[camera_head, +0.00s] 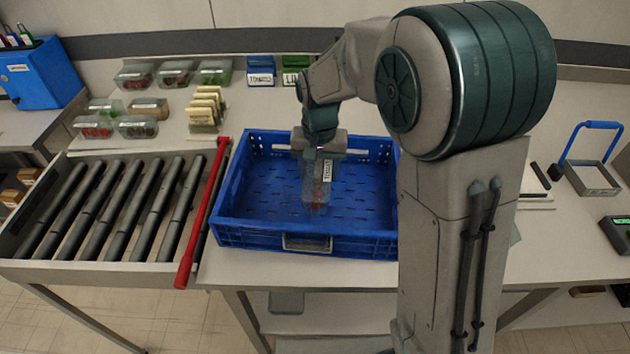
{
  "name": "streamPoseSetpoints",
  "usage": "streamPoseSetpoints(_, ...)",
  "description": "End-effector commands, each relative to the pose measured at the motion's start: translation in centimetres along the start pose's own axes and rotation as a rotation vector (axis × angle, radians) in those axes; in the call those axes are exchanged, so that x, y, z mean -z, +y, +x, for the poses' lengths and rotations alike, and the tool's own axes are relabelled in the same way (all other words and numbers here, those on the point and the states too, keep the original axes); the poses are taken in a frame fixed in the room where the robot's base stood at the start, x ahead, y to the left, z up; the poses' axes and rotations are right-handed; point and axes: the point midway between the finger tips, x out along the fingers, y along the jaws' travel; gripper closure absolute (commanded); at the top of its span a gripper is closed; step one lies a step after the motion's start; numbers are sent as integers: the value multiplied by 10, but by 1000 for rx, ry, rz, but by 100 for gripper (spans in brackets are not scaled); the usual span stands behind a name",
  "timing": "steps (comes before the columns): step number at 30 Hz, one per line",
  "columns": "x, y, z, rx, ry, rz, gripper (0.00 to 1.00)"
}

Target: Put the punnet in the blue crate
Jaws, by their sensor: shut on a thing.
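The blue crate (270,240) stands on the counter in the middle of the view, and no other thing shows inside it. My gripper (318,150) is over the crate and shut on the punnet (316,182), a clear container with a white label and some red at its lower end. The punnet hangs tilted on end, label facing the camera, within the outline of the crate. I cannot tell whether its lower end touches the crate floor. My arm hides the crate's right side.
A roller conveyor (110,210) lies left of the crate, with a red bar (203,215) between them. Several other punnets (137,126) stand behind the conveyor. Small blue (261,70) and green (294,76) boxes stand behind the crate.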

Motion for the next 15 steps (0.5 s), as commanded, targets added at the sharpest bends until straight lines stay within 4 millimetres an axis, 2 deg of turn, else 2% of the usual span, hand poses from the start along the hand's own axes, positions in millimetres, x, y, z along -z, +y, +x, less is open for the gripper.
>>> streamPoseSetpoints(4,-2,-8,7,0,0,2,70)
streamPoseSetpoints(12,-2,-8,42,-1,-2,2,70)
streamPoseSetpoints(15,-2,-8,46,0,0,2,70)
